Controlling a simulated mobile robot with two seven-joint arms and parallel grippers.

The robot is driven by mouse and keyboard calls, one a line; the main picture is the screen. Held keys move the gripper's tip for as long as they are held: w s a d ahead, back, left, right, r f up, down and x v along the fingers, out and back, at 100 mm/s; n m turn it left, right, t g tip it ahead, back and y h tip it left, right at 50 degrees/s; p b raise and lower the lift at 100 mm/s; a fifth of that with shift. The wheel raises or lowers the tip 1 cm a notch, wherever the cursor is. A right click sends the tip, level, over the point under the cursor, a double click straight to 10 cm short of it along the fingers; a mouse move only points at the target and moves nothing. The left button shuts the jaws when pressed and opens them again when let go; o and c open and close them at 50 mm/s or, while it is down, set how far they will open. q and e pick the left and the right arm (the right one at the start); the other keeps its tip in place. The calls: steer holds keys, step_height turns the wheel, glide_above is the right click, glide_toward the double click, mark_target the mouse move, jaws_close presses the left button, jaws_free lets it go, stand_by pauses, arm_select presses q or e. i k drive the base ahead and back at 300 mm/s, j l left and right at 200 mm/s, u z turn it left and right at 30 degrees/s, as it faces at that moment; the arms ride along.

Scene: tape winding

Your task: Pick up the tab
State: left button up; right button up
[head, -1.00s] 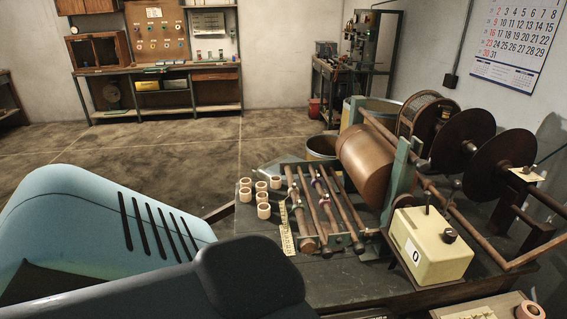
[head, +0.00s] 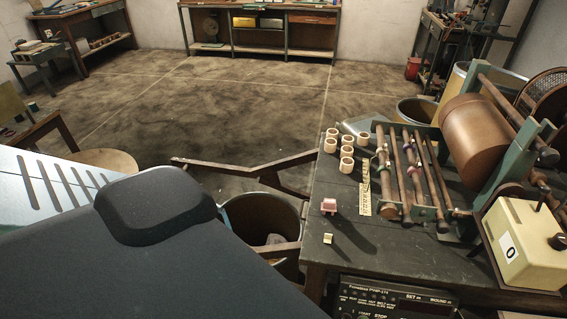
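A small pale yellow piece (head: 328,238), which may be the tab, lies flat near the front left edge of the dark workbench (head: 370,255). Just behind it sits a small pink-and-white block (head: 329,206). Which of the two is the tab I cannot tell for sure. Neither of my grippers shows in the head view, so nothing is seen touching these pieces.
Several cream tape rolls (head: 347,164) stand behind the pieces. A yellow ruler (head: 365,187) lies beside the winding machine's rods (head: 411,175). A cream box marked 0 (head: 523,240) is at right. A bin (head: 262,215) stands left of the bench, below a control panel's level (head: 395,298).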

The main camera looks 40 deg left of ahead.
mark_target(328, 236)
steer(key=u, duration=0.9)
steer(key=j+z, duration=0.15)
steer(key=z, duration=1.7)
steer(key=k+j, duration=0.95)
steer(key=k, duration=0.1)
